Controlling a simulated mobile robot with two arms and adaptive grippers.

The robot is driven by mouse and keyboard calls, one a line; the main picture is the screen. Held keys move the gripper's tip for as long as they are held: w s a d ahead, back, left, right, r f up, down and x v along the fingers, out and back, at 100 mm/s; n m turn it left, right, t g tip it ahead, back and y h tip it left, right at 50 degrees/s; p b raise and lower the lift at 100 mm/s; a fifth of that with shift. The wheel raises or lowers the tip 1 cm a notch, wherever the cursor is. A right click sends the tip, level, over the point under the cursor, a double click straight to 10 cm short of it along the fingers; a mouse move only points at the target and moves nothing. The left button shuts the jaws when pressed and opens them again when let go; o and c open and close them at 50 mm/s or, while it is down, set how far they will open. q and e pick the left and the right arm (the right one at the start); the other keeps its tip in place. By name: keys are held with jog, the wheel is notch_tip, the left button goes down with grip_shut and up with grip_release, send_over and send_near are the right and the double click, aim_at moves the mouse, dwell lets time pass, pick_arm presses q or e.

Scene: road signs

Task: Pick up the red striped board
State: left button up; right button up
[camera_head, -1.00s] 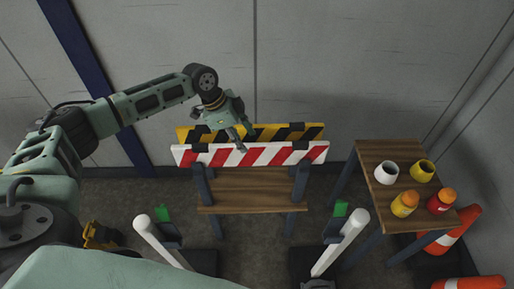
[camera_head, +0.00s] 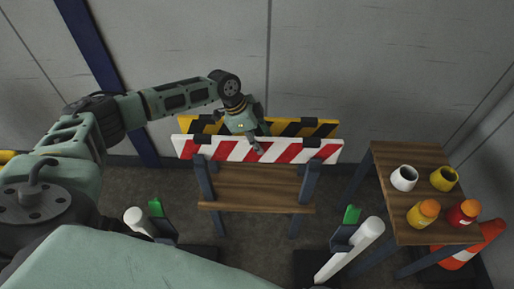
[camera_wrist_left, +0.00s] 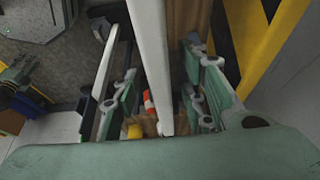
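The red striped board (camera_head: 215,149), white with red diagonal stripes, stands on edge across the front of a wooden rack (camera_head: 255,187). My left gripper (camera_head: 257,142) is over the middle of its top edge, pointing down. In the left wrist view the board's white edge (camera_wrist_left: 150,55) runs between the two parted fingers (camera_wrist_left: 165,105). A gap shows on both sides, so the gripper is open around the board. The gripper hides a small part of the board in the head view. My right gripper is not in view.
A yellow and black striped board (camera_head: 325,130) stands close behind. A wall is behind.

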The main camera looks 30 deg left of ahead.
aim_at(263, 146)
pick_arm(q)
jog(key=x, duration=0.3)
jog(key=shift+f, duration=0.3)
grip_shut()
dwell(0.3)
jog(key=shift+w+r, duration=0.1)
jog(key=shift+w, duration=0.05)
